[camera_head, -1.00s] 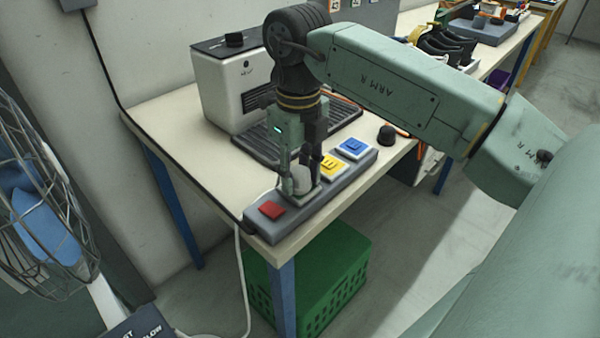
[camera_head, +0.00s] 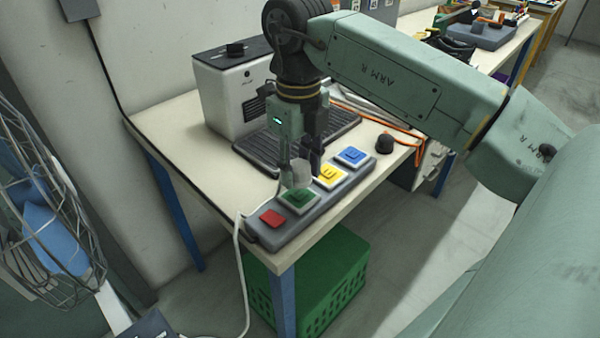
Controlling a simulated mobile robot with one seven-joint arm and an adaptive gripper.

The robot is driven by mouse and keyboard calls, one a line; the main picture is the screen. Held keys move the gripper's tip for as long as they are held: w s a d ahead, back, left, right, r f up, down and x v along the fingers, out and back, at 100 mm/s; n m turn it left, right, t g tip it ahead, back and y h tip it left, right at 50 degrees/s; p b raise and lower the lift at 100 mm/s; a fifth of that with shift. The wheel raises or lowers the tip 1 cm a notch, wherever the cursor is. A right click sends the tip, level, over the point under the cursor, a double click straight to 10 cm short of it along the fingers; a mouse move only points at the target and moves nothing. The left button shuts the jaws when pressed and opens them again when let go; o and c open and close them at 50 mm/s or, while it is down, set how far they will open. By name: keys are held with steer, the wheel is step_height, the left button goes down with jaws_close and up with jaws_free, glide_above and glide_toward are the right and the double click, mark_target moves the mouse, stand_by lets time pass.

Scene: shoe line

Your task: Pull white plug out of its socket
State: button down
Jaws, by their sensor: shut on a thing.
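My gripper (camera_head: 302,178) is shut on the white plug (camera_head: 301,172), which is partly hidden between the fingers. The plug is above the green socket (camera_head: 299,198) on the grey socket strip (camera_head: 283,238). The green socket's top face shows below the plug, and the plug looks apart from it. The strip also bears a red square (camera_head: 272,218) at its near end, and yellow (camera_head: 329,176) and blue (camera_head: 353,157) sockets further along. A white cable (camera_head: 241,262) hangs over the table's left edge.
A white machine (camera_head: 225,90) with a dark ribbed tray (camera_head: 250,153) stands behind the strip. A black knob-like object (camera_head: 384,143) is to the right. A green crate (camera_head: 330,285) sits under the table.

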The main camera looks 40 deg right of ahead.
steer(key=shift+r+p, duration=0.55)
steer(key=shift+r, duration=0.55)
steer(key=shift+f, duration=0.15)
